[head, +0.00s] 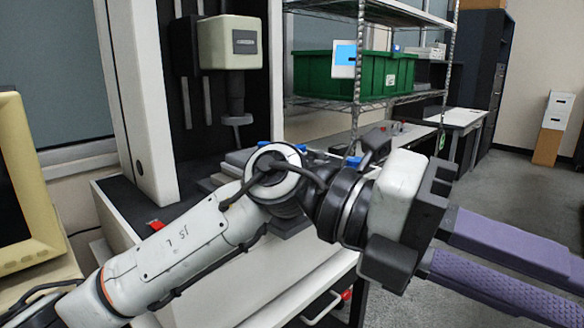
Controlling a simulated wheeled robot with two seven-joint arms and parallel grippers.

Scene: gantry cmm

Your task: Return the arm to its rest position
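My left arm (190,245) comes in from the lower left and reaches across the middle of the view to the right. Its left gripper (560,282) has two long purple fingers that point right. The fingers stand apart with a gap between them, and the textured inner face of the lower one shows. I see nothing held between them. The fingertips run to or past the right edge. My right arm and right gripper are not in view.
A measuring machine with a cream head (229,43) and a dark probe stands behind my arm. A wire shelf (375,103) holds a green bin (395,76). A beige monitor (28,190) is at the left edge. Grey floor (500,195) lies open at the right.

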